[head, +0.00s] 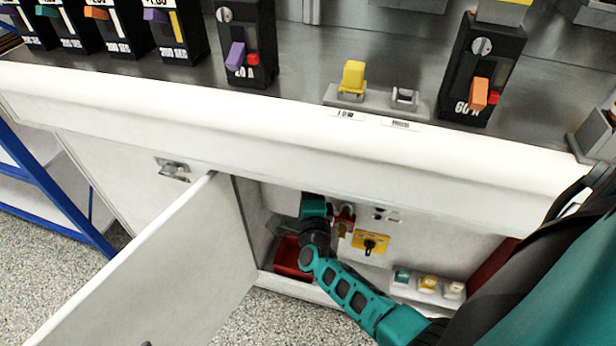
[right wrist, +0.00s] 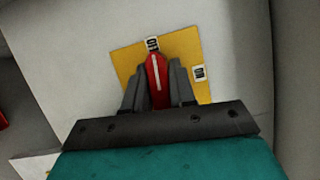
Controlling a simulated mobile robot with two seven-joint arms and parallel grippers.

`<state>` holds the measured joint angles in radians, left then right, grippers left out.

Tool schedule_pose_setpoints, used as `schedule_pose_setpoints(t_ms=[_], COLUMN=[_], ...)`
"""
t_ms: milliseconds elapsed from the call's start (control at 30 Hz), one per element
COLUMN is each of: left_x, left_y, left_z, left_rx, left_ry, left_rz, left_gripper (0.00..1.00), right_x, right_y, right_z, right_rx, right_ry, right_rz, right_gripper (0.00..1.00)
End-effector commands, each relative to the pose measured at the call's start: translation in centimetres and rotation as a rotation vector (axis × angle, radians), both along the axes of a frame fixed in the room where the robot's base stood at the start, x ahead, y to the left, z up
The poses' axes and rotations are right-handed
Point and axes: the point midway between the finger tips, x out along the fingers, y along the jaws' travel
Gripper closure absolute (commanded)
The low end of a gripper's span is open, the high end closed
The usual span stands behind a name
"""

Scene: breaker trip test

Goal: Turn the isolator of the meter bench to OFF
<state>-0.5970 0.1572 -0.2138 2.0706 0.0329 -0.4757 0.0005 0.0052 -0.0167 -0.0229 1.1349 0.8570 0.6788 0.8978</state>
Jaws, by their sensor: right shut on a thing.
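The isolator's red handle (right wrist: 157,80) sits on a yellow plate (right wrist: 128,66) in the right wrist view. A white line on the handle points at the small label (right wrist: 152,44) at the plate's top, which seems to read ON. A second label (right wrist: 199,72) at the right edge is too small to read surely. My right gripper (right wrist: 158,88) is shut on the handle, one dark finger on each side. In the head view the red handle (head: 346,214) shows inside the open cabinet beside my right gripper (head: 334,212). My left gripper is not in view.
The cabinet door (head: 185,265) stands open on the left. A yellow plate with a black knob (head: 370,243) is right of the red handle. A red bin (head: 291,258) and small coloured switches (head: 428,284) are lower down. Breakers (head: 248,45) stand on the bench top.

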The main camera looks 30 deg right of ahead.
Motion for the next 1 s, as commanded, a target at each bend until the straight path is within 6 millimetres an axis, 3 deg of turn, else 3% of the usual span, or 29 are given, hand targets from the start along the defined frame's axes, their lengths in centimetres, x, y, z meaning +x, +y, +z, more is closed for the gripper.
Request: schedule_pose_setpoints(t_ms=[300, 800, 833, 1000], left_x=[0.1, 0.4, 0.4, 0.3], left_y=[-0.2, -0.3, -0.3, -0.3], left_z=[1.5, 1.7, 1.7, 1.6], left_rx=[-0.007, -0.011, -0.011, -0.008], left_ry=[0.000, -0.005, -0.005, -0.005], left_rz=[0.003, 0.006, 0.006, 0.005], left_gripper=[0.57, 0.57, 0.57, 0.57], right_x=[-0.1, -0.1, -0.1, 0.0], right_y=[-0.1, -0.1, -0.1, -0.1], right_z=[-0.1, -0.2, -0.2, -0.2], right_rx=[-0.068, -0.083, -0.083, -0.081], right_ry=[0.083, 0.096, 0.096, 0.096], right_rz=[-0.003, -0.002, -0.002, -0.002], right_gripper=[1.00, 1.00, 0.74, 0.58])
